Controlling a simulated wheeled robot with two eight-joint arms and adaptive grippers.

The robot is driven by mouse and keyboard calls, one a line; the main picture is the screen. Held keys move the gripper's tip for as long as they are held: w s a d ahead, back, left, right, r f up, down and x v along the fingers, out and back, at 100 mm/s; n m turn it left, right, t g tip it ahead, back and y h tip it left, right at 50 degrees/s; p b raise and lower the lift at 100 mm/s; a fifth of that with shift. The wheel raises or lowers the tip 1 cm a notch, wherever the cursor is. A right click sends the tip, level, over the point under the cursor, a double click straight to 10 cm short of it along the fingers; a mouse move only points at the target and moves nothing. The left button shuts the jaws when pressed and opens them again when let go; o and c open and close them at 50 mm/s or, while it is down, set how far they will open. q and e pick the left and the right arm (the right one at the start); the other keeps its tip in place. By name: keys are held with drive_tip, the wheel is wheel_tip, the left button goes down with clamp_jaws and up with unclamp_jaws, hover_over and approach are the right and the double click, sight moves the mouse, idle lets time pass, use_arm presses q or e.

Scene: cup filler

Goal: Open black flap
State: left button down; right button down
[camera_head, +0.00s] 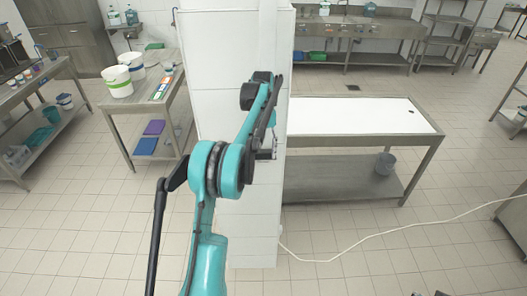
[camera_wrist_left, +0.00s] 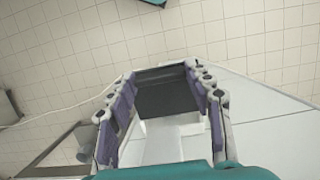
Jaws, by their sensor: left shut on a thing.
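The black flap (camera_wrist_left: 168,98) shows in the left wrist view as a dark panel with a lighter upper edge, against a white surface. My left gripper (camera_wrist_left: 160,74) has its purple-padded fingers on either side of the flap, and it is shut on the flap near its upper edge. In the head view my teal left arm reaches up to the white tiled pillar, and the left gripper (camera_head: 266,154) is a small dark shape at the pillar's right side. The flap cannot be told apart from the gripper there. My right gripper is not in view.
The tiled pillar (camera_head: 222,110) stands directly ahead. A white-topped table (camera_head: 350,116) is to its right, and a table with buckets (camera_head: 118,82) is to its left. A white cable (camera_head: 400,228) runs over the floor.

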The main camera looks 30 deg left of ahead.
use_arm(q)
drive_tip(key=shift+f, duration=0.1)
drive_tip(key=c, duration=0.6)
unclamp_jaws()
drive_tip(key=shift+w, duration=0.1)
drive_tip(key=shift+c, duration=0.2)
wheel_tip(320, 180, up, 10)
